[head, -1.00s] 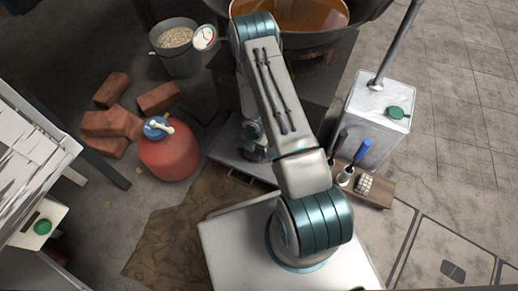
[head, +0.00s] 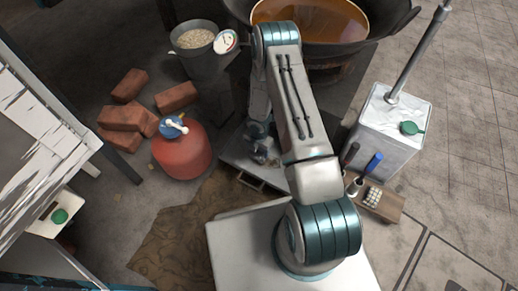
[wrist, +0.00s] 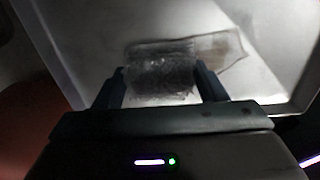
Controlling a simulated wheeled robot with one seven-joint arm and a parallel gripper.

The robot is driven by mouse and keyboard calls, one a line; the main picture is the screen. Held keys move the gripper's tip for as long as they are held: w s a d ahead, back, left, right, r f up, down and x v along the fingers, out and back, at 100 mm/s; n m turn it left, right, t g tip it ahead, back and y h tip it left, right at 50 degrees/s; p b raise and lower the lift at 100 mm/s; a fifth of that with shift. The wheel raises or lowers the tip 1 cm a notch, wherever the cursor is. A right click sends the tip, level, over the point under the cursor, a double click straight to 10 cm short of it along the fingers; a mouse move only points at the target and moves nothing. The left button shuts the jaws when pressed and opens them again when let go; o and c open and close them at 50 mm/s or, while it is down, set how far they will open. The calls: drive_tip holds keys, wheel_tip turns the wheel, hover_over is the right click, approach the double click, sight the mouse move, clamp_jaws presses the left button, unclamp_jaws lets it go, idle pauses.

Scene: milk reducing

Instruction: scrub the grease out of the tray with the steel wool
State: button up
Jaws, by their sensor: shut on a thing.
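The tray shows as a pale grey, walled pan (wrist: 60,62) in the wrist view. In the head view the tray (head: 233,158) is low at the foot of the burner stand, partly behind my arm. My gripper (wrist: 161,84) is shut on the steel wool (wrist: 160,66), a dark grey fibrous pad between the two fingers. The pad is over the tray floor; contact is hard to tell. In the head view my gripper (head: 266,156) is small over the tray, and the wool cannot be made out.
A wok of amber oil (head: 330,20) stands above the tray. A red gas bottle (head: 182,152) and bricks (head: 125,117) are at left. A metal canister (head: 386,135) and a wooden block with brushes (head: 388,205) stand at right. Open paving lies farther right.

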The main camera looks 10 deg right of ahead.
drive_tip(key=shift+r+p, duration=1.8)
drive_tip(key=shift+r, duration=0.85)
drive_tip(key=shift+r+p, duration=1.15)
drive_tip(key=shift+r, duration=0.35)
